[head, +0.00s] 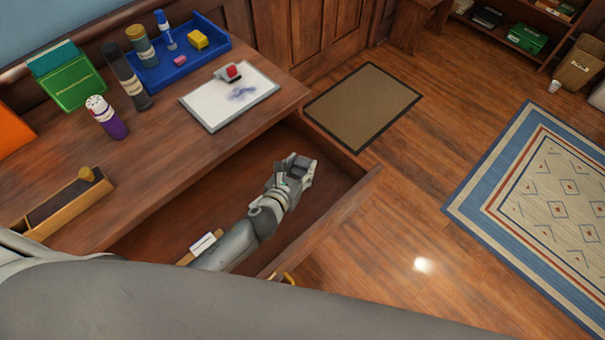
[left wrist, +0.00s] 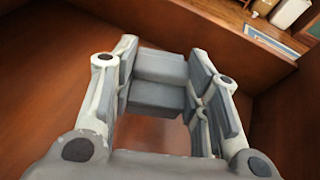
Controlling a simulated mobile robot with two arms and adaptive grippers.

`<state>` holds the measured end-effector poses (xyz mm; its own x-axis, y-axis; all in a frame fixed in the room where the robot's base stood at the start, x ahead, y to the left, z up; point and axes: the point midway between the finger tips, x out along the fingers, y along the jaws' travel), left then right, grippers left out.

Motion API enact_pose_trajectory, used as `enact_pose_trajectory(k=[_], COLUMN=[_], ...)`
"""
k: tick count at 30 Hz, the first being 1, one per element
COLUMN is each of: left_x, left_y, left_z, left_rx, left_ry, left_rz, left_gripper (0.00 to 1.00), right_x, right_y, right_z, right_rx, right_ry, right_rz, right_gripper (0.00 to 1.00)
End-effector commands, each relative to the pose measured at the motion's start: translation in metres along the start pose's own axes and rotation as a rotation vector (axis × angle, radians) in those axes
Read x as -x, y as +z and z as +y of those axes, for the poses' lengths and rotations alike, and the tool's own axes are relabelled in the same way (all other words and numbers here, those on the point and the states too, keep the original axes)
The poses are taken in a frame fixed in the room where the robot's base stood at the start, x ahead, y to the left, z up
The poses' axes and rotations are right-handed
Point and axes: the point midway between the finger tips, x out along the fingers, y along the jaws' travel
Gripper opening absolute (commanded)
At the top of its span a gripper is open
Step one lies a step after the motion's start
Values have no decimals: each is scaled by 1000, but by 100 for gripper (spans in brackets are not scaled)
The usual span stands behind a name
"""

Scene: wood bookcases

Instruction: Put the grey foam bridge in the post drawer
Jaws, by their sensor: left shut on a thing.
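The grey foam bridge (left wrist: 158,82) is between the two fingers of my left gripper (left wrist: 160,95) in the left wrist view. The gripper is shut on it. In the head view my left gripper (head: 297,172) is over the open drawer (head: 325,210), inside its outline, with the foam bridge mostly hidden by the fingers. The drawer is pulled out from under the desk and its wooden floor shows in both views. I cannot tell whether the bridge touches the drawer floor. My right gripper is not in view.
On the desk (head: 150,150) stand a white pad (head: 215,108) with a stamp, a blue tray (head: 180,62), a green holder (head: 75,85), bottles and a long wooden box (head: 65,210). A white and tan item (head: 202,243) lies near my forearm. A brown mat (head: 362,105) lies beyond the drawer.

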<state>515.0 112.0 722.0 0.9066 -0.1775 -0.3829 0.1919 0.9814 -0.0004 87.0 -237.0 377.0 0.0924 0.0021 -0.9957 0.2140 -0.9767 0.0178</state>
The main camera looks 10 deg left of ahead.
Motion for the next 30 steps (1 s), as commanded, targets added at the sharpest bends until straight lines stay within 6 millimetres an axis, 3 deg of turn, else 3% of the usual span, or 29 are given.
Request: enact_pose_trajectory(k=[8,13,27,28,30], left_x=[-23,-31,-34,-34,-34], left_y=[-13,-37,-44,-43,-42], left_z=[-3,-3,-2,-2,-2], left_rx=[2,4,0,0,0], left_ry=[1,2,1,1,1], left_rz=[0,2,0,0,0], left_gripper=[32,32,32,45,54], right_x=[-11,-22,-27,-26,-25], right_y=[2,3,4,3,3], right_z=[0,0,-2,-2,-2], right_rx=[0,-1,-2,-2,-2], right_ry=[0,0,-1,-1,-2], right_rz=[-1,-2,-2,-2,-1], right_gripper=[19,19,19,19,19])
